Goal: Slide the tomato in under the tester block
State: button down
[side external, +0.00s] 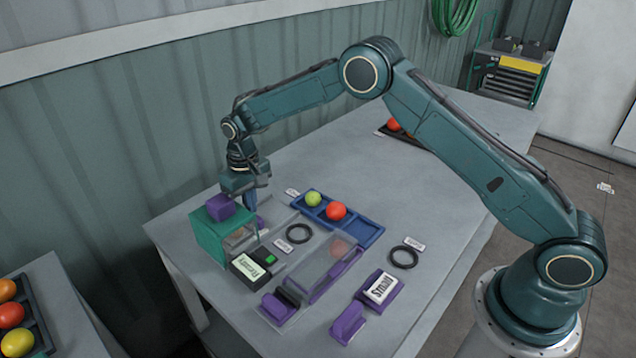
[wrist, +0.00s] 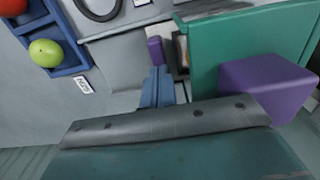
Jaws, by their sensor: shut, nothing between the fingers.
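A teal block (side external: 212,240) with a purple cube (side external: 219,206) on top stands at the table's left; I take it as the tester block. It also shows at the right of the wrist view (wrist: 225,42). Its front has a see-through part with something reddish-brown behind it, too unclear to name. My gripper (side external: 251,205) points down close beside the block; its blue fingers (wrist: 158,84) are together and empty. A small purple piece (wrist: 155,50) is just beyond the fingertips. A red tomato (side external: 336,211) and a yellow-green tomato (side external: 313,199) sit in a blue tray (side external: 366,230). Another reddish round shape (side external: 340,247) shows through a clear cover.
A black box (side external: 248,270) with a green button stands before the block. The long clear cover (side external: 322,268) and a labelled purple stand (side external: 380,288) are to the right. Two black rings (side external: 299,233) (side external: 404,257) lie flat.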

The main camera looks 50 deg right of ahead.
jog(key=shift+s+f, duration=0.1)
jog(key=shift+f, duration=0.55)
dwell(1.1)
jog(key=shift+a, duration=1)
dwell(0.6)
jog(key=shift+r, duration=0.1)
jog(key=shift+a+r, duration=0.1)
jog(key=shift+r, duration=2.5)
jog(key=shift+d, duration=0.2)
